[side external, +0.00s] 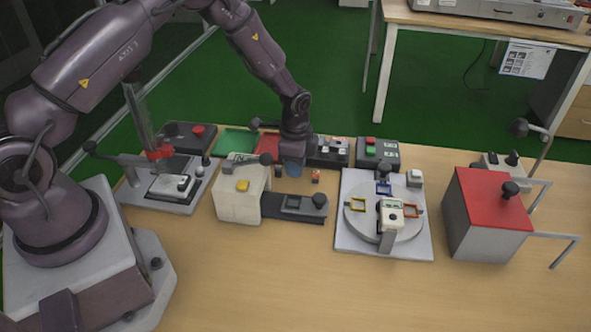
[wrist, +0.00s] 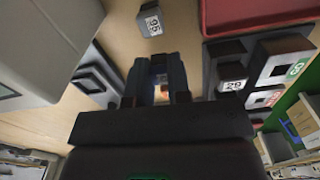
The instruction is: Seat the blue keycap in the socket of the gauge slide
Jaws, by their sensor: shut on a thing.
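My gripper (side external: 291,172) points down above the bench, just behind the gauge slide. Blue-grey fingers (wrist: 157,78) fill the middle of the wrist view, shut on a small piece between them. Its colour and face are mostly hidden, so I cannot confirm it is the blue keycap. In the wrist view the slide (wrist: 95,76) lies left of the fingers. The held piece is apart from the socket.
A cream block with a yellow button (side external: 242,186) stands left of the slide. A round turntable (side external: 360,222) with coloured frames stands right. A red-lidded box (side external: 487,200) is further right. A small orange-marked cube (side external: 315,176) and a numbered cube (wrist: 150,20) lie nearby. The front bench is clear.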

